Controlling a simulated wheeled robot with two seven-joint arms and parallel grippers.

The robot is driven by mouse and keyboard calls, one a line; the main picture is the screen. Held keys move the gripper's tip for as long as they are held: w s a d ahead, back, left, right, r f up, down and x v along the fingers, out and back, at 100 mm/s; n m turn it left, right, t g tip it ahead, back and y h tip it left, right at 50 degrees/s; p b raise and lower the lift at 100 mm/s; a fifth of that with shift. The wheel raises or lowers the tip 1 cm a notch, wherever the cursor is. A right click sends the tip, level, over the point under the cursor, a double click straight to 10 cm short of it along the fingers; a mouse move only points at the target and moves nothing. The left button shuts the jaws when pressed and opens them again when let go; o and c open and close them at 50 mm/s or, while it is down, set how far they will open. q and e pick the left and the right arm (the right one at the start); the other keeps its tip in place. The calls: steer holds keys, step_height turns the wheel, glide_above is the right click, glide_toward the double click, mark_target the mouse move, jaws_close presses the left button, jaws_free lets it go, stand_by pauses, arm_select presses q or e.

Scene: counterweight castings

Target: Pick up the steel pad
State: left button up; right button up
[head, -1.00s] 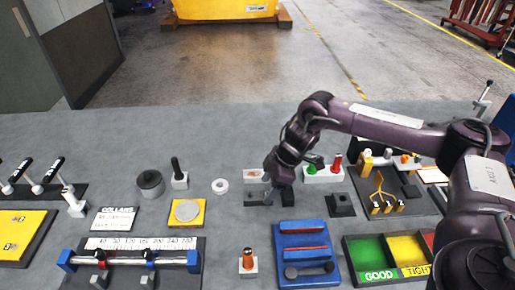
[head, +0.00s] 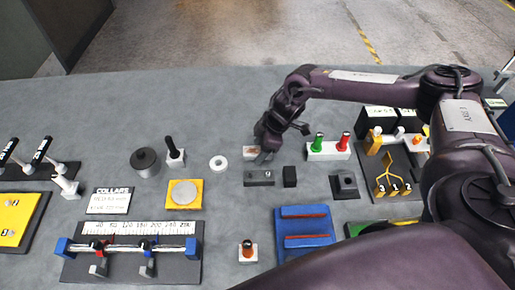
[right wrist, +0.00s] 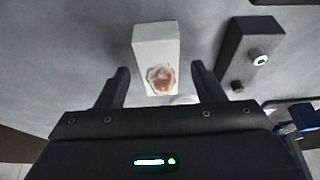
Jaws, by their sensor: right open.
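I cannot tell for certain which piece is the steel pad. A small pale block with a brown, rust-like patch (head: 249,153) lies on the bench, partly hidden by my right gripper (head: 264,158). In the right wrist view this pale block (right wrist: 155,48) lies ahead of and between the fingers of my right gripper (right wrist: 160,82). The fingers are apart with nothing held. A dark grey block with two studs (head: 259,178) lies just nearer; it also shows at right in the wrist view (right wrist: 246,52). My left gripper is not in view.
A black cube (head: 289,176) and a dark square piece (head: 345,185) lie right of the studded block. A white stand with green and red pegs (head: 328,150) is close right. A silver disc (head: 187,194) rests on a yellow plate. A white ring (head: 218,163) lies left.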

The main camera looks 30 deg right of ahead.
steer(key=shift+a+f, duration=0.15)
steer(key=shift+f, duration=0.3)
steer(key=shift+f, duration=0.15)
steer(key=shift+c, duration=0.2)
jaws_close()
steer(key=shift+w, duration=0.15)
